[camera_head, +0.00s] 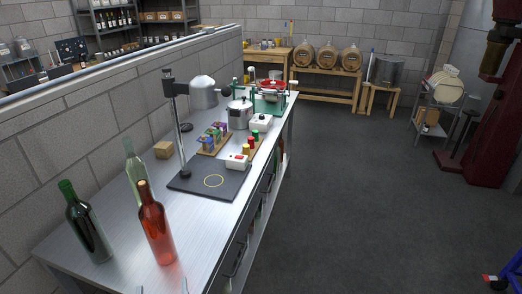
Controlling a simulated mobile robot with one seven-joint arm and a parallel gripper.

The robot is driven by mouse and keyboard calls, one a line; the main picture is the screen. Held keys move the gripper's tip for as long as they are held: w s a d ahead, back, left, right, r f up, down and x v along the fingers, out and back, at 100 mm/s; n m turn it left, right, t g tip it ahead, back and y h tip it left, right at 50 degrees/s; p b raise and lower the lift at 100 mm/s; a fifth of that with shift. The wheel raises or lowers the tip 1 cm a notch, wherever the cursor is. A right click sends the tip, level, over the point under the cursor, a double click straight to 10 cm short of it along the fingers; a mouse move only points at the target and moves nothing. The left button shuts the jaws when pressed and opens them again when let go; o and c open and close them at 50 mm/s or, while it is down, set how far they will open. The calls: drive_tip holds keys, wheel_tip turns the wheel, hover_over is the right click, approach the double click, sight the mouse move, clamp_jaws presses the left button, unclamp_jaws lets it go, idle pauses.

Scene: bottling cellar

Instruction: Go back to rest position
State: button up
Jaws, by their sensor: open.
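Two small pale tips at the bottom edge look like the fingertips of my gripper (162,290). They stand apart with nothing visible between them; the rest of the gripper is out of the frame. They show in front of the near end of the steel workbench (110,218). Just beyond them an amber-red bottle (156,228) stands upright on the bench. A dark green bottle (86,228) stands to its left, and a pale clear-green bottle (136,172) stands behind.
A black stand (205,190) with a post and grey head rises mid-bench. A block wall (60,140) borders the bench's left. Open floor (370,210) lies right.

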drive_tip(key=w+d+r+m+g+h, duration=0.4)
drive_tip(key=d+m+h, duration=0.35)
drive_tip(key=d, duration=0.45)
drive_tip(key=w+d+r+m+g+h, duration=0.2)
drive_tip(key=w+d+r+m+h, duration=0.25)
drive_tip(key=d+m+h, duration=0.4)
drive_tip(key=s+d+r+m+g+y, duration=0.25)
drive_tip(key=s+d+m+g, duration=0.2)
drive_tip(key=d+m, duration=0.35)
drive_tip(key=s+d+r+m+g+y, duration=0.1)
drive_tip(key=s+d+m+g+y, duration=0.3)
drive_tip(key=d+m, duration=0.3)
wheel_tip(320, 180, up, 8)
drive_tip(key=s+a+m+t+y, duration=0.1)
drive_tip(key=m+y, duration=0.3)
drive_tip(key=m, duration=0.4)
drive_tip(key=shift+s+t, duration=0.6)
drive_tip(key=shift+t, duration=0.25)
drive_tip(key=shift+a+f+y, duration=0.1)
drive_tip(key=shift+y, duration=0.15)
